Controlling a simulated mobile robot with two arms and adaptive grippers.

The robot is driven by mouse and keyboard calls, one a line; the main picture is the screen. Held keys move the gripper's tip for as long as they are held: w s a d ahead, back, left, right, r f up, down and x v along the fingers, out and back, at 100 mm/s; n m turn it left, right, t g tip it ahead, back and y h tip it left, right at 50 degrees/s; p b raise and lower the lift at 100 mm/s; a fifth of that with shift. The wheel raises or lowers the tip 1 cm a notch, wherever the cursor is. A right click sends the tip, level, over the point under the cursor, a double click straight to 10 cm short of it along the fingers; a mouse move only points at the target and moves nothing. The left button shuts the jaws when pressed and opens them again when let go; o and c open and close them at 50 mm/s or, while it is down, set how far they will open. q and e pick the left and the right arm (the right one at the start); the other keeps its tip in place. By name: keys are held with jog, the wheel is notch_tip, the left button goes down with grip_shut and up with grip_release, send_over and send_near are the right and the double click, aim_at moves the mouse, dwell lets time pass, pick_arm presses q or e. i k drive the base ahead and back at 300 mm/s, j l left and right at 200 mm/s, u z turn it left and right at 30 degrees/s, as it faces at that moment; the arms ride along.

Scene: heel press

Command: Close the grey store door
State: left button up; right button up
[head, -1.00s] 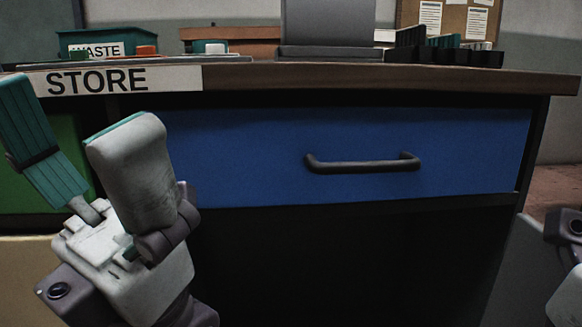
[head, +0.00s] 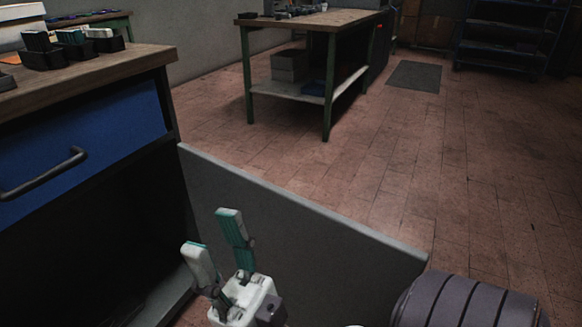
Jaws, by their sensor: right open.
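The grey store door (head: 320,230) stands wide open in the head view. It reaches from the right front edge of the dark cabinet compartment (head: 110,235) out to the lower right. My right gripper (head: 213,231) is in front of the door's near face, close to the cabinet opening. Its two teal-and-white fingers are spread apart with nothing between them. I cannot tell whether it touches the door. My left gripper is out of view.
A blue drawer (head: 85,140) with a dark handle (head: 45,175) is shut above the compartment. The wooden bench top (head: 110,72) holds small black bins. A second workbench (head: 310,20) stands behind. Brick-tiled floor (head: 450,190) is clear beyond the door.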

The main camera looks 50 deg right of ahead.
aim_at(329, 268)
jog(key=k+l+u, duration=0.1)
jog(key=k+l, duration=0.15)
jog(key=k, duration=0.25)
jog(key=k+l+u, duration=0.1)
jog(key=k, duration=0.4)
jog(key=k+l, duration=0.1)
jog(key=l, duration=0.35)
jog(key=k+l+u, duration=0.15)
jog(key=l, duration=0.8)
jog(key=i+l, duration=0.2)
jog(key=l, duration=0.2)
jog(key=i+l+u, duration=0.1)
jog(key=l, duration=0.25)
jog(key=i+l+u, duration=0.1)
jog(key=i+l, duration=0.15)
jog(key=l, duration=0.15)
